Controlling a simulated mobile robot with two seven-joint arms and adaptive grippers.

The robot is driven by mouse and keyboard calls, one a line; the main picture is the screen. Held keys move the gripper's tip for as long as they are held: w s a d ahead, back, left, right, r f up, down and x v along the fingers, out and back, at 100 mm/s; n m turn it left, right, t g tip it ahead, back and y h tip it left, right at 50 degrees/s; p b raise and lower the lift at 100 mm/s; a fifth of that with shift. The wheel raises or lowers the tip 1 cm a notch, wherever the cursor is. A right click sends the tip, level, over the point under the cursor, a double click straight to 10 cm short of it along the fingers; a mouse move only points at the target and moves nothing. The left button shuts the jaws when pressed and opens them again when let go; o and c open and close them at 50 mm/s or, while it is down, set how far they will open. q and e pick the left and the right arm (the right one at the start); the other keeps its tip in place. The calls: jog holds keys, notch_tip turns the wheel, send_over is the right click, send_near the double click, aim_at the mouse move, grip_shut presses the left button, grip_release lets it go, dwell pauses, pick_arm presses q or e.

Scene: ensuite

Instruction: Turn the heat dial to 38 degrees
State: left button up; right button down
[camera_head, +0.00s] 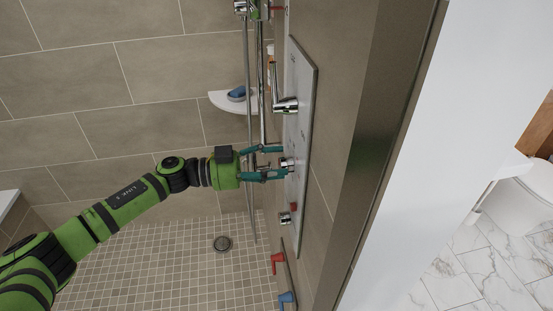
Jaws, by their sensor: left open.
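A pale control panel (305,75) is fixed to the tiled wall and seen at a steep angle. It carries a chrome lever handle (286,105), a small chrome knob (289,163) in its middle and another chrome knob (285,218) lower down beside a red spot. I cannot tell from markings which one is the heat dial, and no degree numbers are readable. My left gripper (282,162) is open at the panel, its teal fingers above and below the middle knob. Whether the fingers touch the knob is too small to tell. My right gripper is out of view.
A shower hose and rail (261,90) run down close to the panel, behind my left gripper. A corner shelf (222,100) holds a blue item (237,93). Red (277,262) and blue (287,298) handles sit lower down. The mosaic floor (165,262) has a drain (222,243).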

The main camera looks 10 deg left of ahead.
pick_arm(q)
jog(key=shift+d, duration=0.1)
jog(key=c, duration=1.1)
jog(key=shift+c, duration=0.2)
